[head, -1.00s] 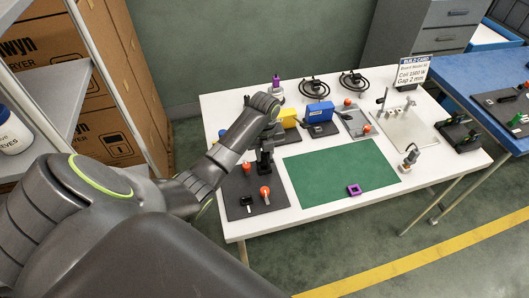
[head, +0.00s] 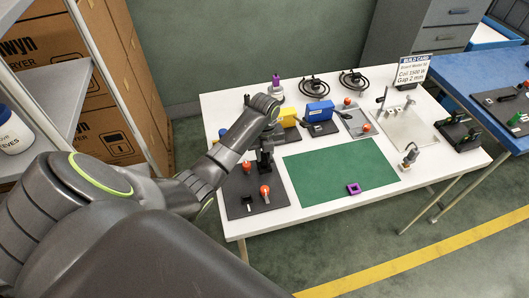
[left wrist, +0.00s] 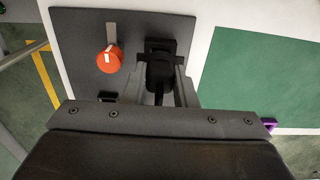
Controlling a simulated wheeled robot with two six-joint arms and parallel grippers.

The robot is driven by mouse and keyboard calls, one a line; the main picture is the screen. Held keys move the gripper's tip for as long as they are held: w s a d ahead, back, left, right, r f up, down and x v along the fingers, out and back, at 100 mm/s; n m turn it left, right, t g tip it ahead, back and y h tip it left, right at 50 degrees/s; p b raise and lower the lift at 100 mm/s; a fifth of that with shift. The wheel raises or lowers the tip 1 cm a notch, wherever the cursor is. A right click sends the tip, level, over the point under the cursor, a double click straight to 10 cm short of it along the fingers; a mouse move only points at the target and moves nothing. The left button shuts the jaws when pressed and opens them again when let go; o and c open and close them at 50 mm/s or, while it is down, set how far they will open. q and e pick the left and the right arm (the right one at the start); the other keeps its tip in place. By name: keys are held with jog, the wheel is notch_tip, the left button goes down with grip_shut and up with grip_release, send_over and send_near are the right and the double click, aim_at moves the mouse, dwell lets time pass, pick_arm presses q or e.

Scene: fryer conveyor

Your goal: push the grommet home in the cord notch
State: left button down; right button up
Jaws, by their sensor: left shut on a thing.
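My left gripper (head: 265,165) is over the back right part of a dark grey panel (head: 232,208) on the white table. In the left wrist view the gripper (left wrist: 162,88) has its two grey fingers on either side of a rounded black piece (left wrist: 159,70), which looks like the grommet, with a narrow black strip like a cord. The piece is against a black block (left wrist: 160,45) on the panel. Dark on dark hides the notch, and I cannot tell how deep the piece sits. My right gripper is not in view.
Two orange-red knobs (head: 265,191) (head: 246,167) and a small black clip (head: 247,202) are on the panel. A green mat (head: 335,172) with a purple frame (head: 353,188) lies to the right. A blue box (head: 319,111) and a yellow block (head: 289,115) stand behind.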

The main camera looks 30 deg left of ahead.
pick_arm(q)
jog(key=shift+f+b, duration=0.6)
jog(key=shift+f, duration=0.6)
jog(key=c, duration=1.1)
grip_release()
jog(key=shift+r, duration=0.15)
jog(key=shift+r+p, duration=2.95)
jog(key=shift+p, duration=0.65)
